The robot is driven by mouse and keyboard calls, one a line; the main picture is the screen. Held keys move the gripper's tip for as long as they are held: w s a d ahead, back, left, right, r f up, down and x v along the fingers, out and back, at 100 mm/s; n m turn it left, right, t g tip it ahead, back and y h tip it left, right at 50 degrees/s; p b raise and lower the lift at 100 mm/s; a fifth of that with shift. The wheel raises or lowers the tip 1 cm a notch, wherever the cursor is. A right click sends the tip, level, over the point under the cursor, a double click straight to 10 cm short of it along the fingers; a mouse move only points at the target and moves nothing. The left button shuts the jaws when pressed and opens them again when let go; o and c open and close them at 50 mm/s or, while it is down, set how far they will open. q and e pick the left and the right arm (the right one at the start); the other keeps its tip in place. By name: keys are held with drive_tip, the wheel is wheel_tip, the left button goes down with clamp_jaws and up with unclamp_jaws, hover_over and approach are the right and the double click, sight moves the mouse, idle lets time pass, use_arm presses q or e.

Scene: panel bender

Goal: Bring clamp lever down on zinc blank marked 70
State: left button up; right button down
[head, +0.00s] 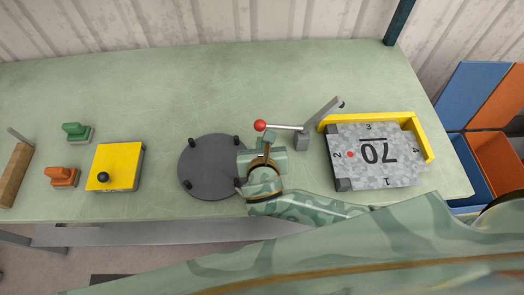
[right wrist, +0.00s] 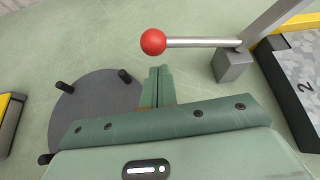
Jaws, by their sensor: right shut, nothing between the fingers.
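The clamp lever (head: 284,127) is a silver rod with a red ball knob (head: 260,125) at its left end, joined to a grey clamp block (head: 303,141). A grey clamp arm (head: 324,112) slants up to the right from the block. The zinc blank (head: 376,162) marked 70 lies against a yellow corner stop (head: 427,140). My right gripper (head: 263,143) is shut and empty, just in front of the red knob. The right wrist view shows its closed fingers (right wrist: 157,85) below the red knob (right wrist: 153,42), apart in the picture. My left gripper is not in view.
A dark round plate (head: 210,167) with upright pegs lies left of my right gripper. Further left are a yellow block (head: 117,166) with a black knob, and green (head: 76,131) and orange (head: 63,176) handled pieces. Blue and orange bins (head: 496,155) stand off the right edge. The back of the table is clear.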

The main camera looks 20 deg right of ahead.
drive_tip(key=shift+x, duration=1.65)
drive_tip(key=shift+r, duration=0.15)
drive_tip(key=shift+r+p, duration=0.4)
drive_tip(key=shift+p, duration=0.05)
drive_tip(key=shift+r+m, duration=0.1)
drive_tip(key=shift+m, duration=0.2)
drive_tip(key=s+d+r+m+t+y+p, duration=0.1)
drive_tip(key=d+r+m+t+y+p, duration=0.2)
drive_tip(key=r, duration=0.6)
drive_tip(key=d+m+y+p, duration=0.2)
drive_tip(key=d+m+y, duration=0.1)
drive_tip(key=d+m, duration=0.1)
drive_tip(key=shift+s, duration=0.25)
drive_tip(key=shift+r, duration=0.1)
